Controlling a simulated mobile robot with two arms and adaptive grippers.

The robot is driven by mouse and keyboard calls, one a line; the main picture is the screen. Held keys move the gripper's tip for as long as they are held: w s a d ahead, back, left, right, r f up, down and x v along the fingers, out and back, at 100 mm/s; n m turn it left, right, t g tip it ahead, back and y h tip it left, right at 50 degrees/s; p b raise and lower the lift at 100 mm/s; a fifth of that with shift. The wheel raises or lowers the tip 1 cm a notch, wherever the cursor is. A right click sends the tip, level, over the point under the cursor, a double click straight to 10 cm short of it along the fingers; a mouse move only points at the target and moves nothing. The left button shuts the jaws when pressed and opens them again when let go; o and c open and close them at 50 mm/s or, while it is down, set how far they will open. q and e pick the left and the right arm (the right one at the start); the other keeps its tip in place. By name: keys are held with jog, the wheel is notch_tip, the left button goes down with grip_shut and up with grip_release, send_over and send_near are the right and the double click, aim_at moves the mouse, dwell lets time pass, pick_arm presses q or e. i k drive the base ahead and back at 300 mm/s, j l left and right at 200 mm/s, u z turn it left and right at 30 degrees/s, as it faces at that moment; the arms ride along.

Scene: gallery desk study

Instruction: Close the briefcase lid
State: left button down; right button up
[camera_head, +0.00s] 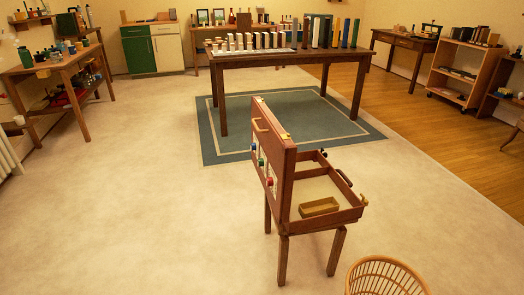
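A brown wooden briefcase (350,214) sits on a small dark wooden stand (338,250) in the middle foreground. Its lid (291,170) stands open, roughly upright, along the left side of the case. A dark handle (344,178) and a brass-coloured latch (364,200) show on the base's right side. Neither of my grippers is in view.
A wicker basket (385,276) stands at the bottom right, close to the stand. A long table (285,59) with books stands on a blue rug (240,104) behind. Side desks and a shelf line the walls. Pale floor left of the case is clear.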

aim_at(276, 146)
jog(key=i+j+u, duration=0.15)
jog(key=i+u, duration=0.8)
jog(key=k+j, duration=0.05)
jog(key=k, duration=0.05)
